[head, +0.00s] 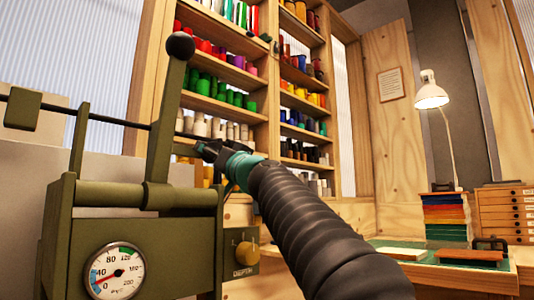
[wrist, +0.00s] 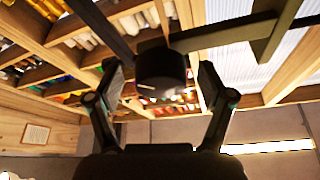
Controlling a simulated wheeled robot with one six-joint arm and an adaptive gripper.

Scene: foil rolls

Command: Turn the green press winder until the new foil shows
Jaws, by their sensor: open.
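The green press (head: 130,240) fills the left of the head view, with a tall lever (head: 166,110) ending in a black ball. A thin dark rod (head: 95,117) runs across the press top towards my gripper (head: 207,148). In the wrist view, a dark round knob (wrist: 160,70) with a pale mark on its face sits between the two fingers of my gripper (wrist: 159,88). It appears to be the winder's knob. The fingers are open, one on either side of it, with gaps showing. I cannot make out any foil on the press.
Shelves (head: 272,100) of coloured rolls stand behind. A lit lamp (head: 431,95), a coloured stack (head: 446,216) and a drawer box (head: 505,210) are at right.

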